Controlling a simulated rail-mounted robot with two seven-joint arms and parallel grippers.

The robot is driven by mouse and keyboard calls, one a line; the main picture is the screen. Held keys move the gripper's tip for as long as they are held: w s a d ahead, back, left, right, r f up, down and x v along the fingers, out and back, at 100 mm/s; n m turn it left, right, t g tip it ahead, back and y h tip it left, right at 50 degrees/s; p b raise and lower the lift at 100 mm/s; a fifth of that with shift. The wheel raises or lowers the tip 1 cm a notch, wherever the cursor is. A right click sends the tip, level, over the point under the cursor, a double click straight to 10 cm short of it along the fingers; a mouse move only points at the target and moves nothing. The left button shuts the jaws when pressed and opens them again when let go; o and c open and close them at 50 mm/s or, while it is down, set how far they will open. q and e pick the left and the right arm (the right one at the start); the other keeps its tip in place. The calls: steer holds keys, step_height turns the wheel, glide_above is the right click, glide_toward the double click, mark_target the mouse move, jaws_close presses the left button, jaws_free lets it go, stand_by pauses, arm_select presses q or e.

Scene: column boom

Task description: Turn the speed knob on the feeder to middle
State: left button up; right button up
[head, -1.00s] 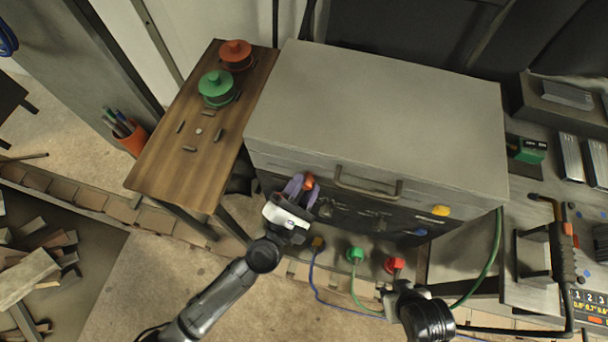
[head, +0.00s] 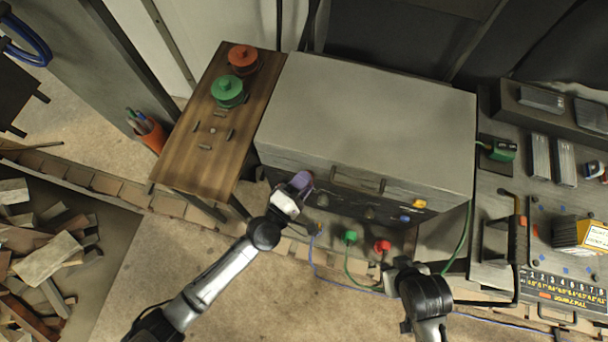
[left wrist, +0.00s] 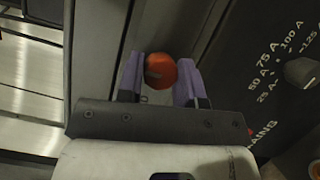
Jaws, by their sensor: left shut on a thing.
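An orange knob (left wrist: 160,71) shows between the purple fingers of my left gripper in the left wrist view. It has a dark slot or mark on its left side. My left gripper (head: 302,182) is shut on this knob at the left end of the grey cabinet's front (head: 365,110). In the head view the gripper hides most of the knob. No speed label or scale is readable beside it. My right gripper (head: 388,268) hangs low, close to a red plug (head: 382,246); its fingers are too dark to make out.
Right of the orange knob, a dark panel carries a grey knob (left wrist: 301,71) with an ampere scale. A yellow part (head: 419,203), a blue part and a green plug (head: 350,236) with cables are nearby. A wooden table (head: 190,160) with spools stands left.

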arm_select(q)
steer(key=shift+f, duration=0.1)
stand_by(0.5)
steer(key=o, duration=0.9)
steer(key=b+v, duration=0.1)
steer(key=v, duration=1.3)
steer(key=shift+d+m, duration=0.1)
steer(key=shift+m, duration=0.2)
